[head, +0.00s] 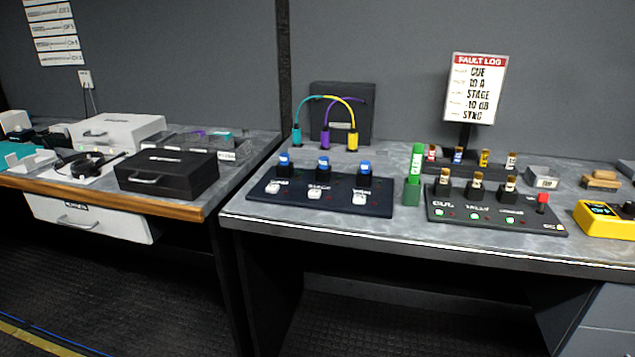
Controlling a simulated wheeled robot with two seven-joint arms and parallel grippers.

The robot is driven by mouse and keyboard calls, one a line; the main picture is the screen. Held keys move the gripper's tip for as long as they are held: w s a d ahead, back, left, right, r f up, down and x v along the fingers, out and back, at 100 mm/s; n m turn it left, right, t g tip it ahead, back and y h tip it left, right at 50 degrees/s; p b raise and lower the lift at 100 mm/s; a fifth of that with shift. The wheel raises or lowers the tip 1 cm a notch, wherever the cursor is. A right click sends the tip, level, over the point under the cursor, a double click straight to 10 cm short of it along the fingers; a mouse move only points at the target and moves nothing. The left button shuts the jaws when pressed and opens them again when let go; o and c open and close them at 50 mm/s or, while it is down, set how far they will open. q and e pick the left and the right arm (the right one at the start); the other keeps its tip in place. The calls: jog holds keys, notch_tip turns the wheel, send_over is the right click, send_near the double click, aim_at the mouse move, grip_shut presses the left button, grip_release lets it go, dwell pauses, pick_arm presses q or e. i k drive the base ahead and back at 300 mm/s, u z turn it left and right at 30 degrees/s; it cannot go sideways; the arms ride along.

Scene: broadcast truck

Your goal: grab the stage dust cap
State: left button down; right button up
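A dark panel (299,204) lies on the right-hand bench with three black sockets in a row. Each socket has a blue cap on top: a left one (284,159), a middle one (323,162) and a right one (365,167). Small white lettering sits in front of each socket; the middle label looks like "STAGE", but it is too small to be sure. A white piece lies in front of each socket, the middle one (315,193) below that label. Neither of my grippers is in view.
Teal, purple and yellow cables arch from a black stand (342,112) behind the panel. A green marker-like stick (415,165) stands between it and a second panel (495,218). A fault log sign (475,88) stands behind. A black case (168,172) sits on the left bench.

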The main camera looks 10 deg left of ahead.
aim_at(323, 161)
jog(key=z, duration=0.05)
jog(key=k, duration=0.85)
jog(key=u, duration=1.25)
jog(key=i, duration=1.75)
jog(key=z, duration=0.45)
